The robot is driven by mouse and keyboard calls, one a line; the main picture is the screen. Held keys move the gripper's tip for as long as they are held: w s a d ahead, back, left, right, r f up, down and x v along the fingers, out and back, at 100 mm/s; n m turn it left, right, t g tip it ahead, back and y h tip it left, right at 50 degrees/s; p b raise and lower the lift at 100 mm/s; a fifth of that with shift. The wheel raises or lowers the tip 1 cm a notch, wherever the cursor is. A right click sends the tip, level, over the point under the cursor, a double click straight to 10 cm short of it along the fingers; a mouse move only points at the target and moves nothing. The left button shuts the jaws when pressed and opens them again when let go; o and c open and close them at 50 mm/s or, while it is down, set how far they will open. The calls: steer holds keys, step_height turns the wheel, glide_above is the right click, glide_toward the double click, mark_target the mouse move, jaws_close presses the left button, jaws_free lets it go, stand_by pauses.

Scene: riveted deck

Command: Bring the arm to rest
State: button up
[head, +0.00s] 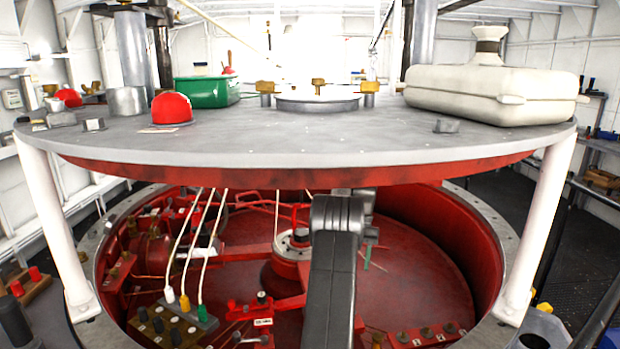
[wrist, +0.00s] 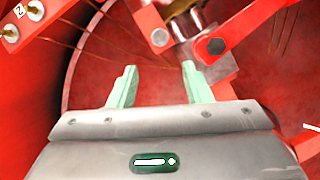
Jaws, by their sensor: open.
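My arm reaches down in the head view, under the grey round deck (head: 300,140) and into the red round well (head: 470,250). In the wrist view my gripper (wrist: 157,84) has its two pale green fingers spread apart, with nothing between them. Red metal floor shows beyond the fingers. A red bracket with a bolt (wrist: 214,46) is close past the right finger. In the head view the fingers are mostly hidden behind my arm.
White posts (head: 64,235) and (head: 537,230) hold up the deck. White cables (head: 205,250) hang at left to a plug block (head: 172,325). A red hub (head: 291,246) is left of my arm. The well floor to the right is mostly clear.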

steer(key=x, duration=1.3)
steer(key=shift+r, duration=0.1)
steer(key=n+h, duration=0.1)
steer(key=n, duration=0.2)
steer(key=shift+a+r, duration=0.1)
steer(key=shift+a, duration=0.1)
steer(key=n+h, duration=0.1)
steer(key=n, duration=0.3)
steer(key=shift+a+h, duration=0.15)
steer(key=shift+h, duration=0.25)
steer(key=shift+r+n, duration=0.1)
steer(key=shift+n, duration=0.5)
steer(key=v, duration=1.3)
steer(key=shift+a+r, duration=0.2)
steer(key=shift+r, duration=0.05)
steer(key=shift+d, duration=0.1)
